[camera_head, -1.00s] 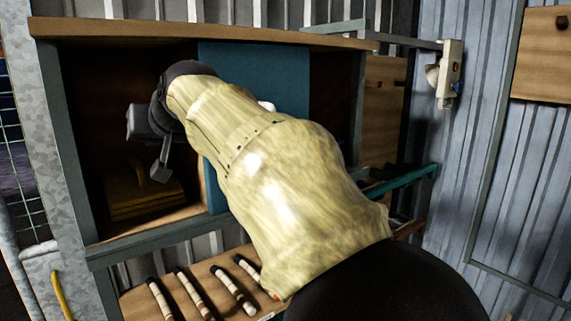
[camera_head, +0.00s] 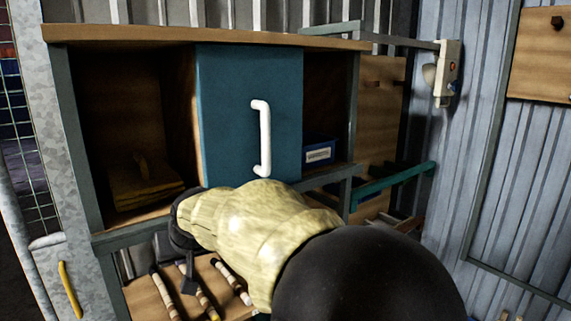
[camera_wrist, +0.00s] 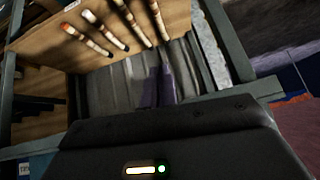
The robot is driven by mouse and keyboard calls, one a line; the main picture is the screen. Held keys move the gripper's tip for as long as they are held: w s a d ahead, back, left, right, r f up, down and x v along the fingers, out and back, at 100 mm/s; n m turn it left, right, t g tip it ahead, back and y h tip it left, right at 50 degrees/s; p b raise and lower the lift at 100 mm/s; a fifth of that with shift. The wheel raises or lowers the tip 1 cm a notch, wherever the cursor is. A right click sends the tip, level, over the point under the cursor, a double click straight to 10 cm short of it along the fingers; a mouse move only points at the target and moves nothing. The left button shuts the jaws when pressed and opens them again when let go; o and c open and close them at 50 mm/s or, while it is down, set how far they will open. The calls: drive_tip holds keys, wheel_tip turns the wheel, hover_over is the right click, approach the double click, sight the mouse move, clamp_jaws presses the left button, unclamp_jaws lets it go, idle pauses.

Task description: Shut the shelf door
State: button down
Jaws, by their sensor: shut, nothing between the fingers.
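The shelf door is a teal panel (camera_head: 235,120) with a white upright handle (camera_head: 261,140), at the middle of the wooden shelf (camera_head: 75,150) in the head view. Dark openings show on both sides of it. My gripper (camera_head: 188,283) is below the shelf floor, low and left of the door, pointing down and apart from the handle. It is shut and empty. My forearm hides the door's lower edge.
A yellow-brown object (camera_head: 145,185) lies in the left opening, and a blue box (camera_head: 319,150) in the right one. Several banded sticks (camera_head: 165,295) lie on the lower board, close to my gripper. A wall-mounted device (camera_head: 446,75) is at right.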

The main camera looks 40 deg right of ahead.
drive_tip(key=s+f+g+b, duration=0.1)
drive_tip(key=s+f+b, duration=0.2)
drive_tip(key=f, duration=0.7)
drive_tip(key=s+f+g+b, duration=0.2)
drive_tip(key=s+f+b, duration=0.1)
drive_tip(key=s+f, duration=0.5)
drive_tip(key=s+f+n+g+b, duration=0.1)
drive_tip(key=s+f+b, duration=0.3)
drive_tip(key=f, duration=0.8)
drive_tip(key=shift+s+a+f+g, duration=0.4)
drive_tip(key=shift+s+g, duration=0.2)
drive_tip(key=shift+s, duration=0.15)
drive_tip(key=shift+r, duration=0.1)
